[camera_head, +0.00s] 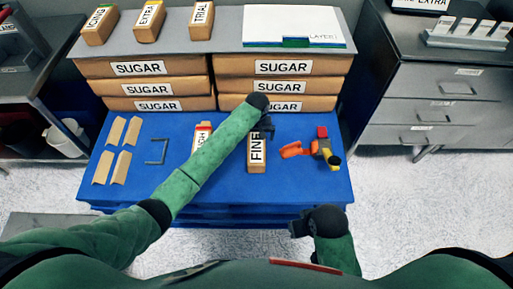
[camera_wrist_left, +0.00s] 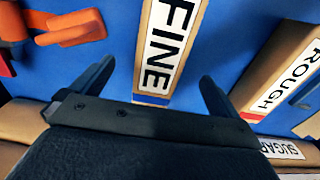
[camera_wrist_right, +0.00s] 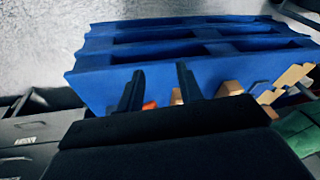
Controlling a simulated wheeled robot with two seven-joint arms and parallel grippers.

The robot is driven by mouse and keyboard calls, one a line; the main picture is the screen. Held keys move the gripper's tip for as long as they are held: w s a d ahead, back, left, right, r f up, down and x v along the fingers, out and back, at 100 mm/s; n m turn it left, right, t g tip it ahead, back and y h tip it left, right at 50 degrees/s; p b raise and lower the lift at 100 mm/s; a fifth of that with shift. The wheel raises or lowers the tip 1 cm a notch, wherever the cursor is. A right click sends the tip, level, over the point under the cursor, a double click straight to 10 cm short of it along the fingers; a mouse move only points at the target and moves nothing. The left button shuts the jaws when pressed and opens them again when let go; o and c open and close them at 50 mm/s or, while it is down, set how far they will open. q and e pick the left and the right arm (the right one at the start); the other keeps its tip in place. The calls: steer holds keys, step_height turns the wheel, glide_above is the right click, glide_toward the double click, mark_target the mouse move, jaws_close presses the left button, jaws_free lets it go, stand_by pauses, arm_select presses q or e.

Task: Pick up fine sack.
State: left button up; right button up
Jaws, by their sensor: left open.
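The fine sack (camera_head: 256,153) is a tan block with a white FINE label, standing on the blue pallet below the sugar sacks. My left gripper (camera_head: 263,130) is over its far end. In the left wrist view the FINE label (camera_wrist_left: 165,45) lies between the spread fingers of my left gripper (camera_wrist_left: 155,95), which are open and hold nothing. Whether the fingers reach down beside the sack is hard to tell. My right gripper (camera_head: 298,225) is low in front of the pallet; its fingers (camera_wrist_right: 160,90) are apart with nothing between them.
Sugar sacks (camera_head: 281,67) are stacked behind. A rough sack (camera_head: 203,130) is left of the fine sack, partly behind my left arm. An orange and yellow tool (camera_head: 320,150) lies to the right. Tan strips (camera_head: 125,165) and a grey bracket (camera_head: 156,151) lie left on the blue pallet (camera_head: 240,190).

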mark_target(256, 143)
arm_select(q)
steer(key=shift+f, duration=0.8)
step_height(256, 143, down, 4)
steer(key=shift+w+a+f+p, duration=0.1)
steer(key=shift+w+p, duration=0.05)
steer(key=shift+p, duration=0.3)
steer(key=shift+f, duration=0.4)
arm_select(e)
steer(key=shift+s+d+r, duration=0.2)
steer(key=shift+d+r, duration=0.1)
steer(key=shift+r, duration=0.2)
steer(key=shift+s+d+r, duration=0.2)
steer(key=shift+d+r, duration=0.1)
steer(key=shift+r, duration=0.15)
arm_select(q)
steer(key=c, duration=1.7)
steer(key=shift+c, duration=0.4)
arm_select(e)
steer(key=shift+w+a, duration=0.1)
steer(key=shift+w, duration=0.05)
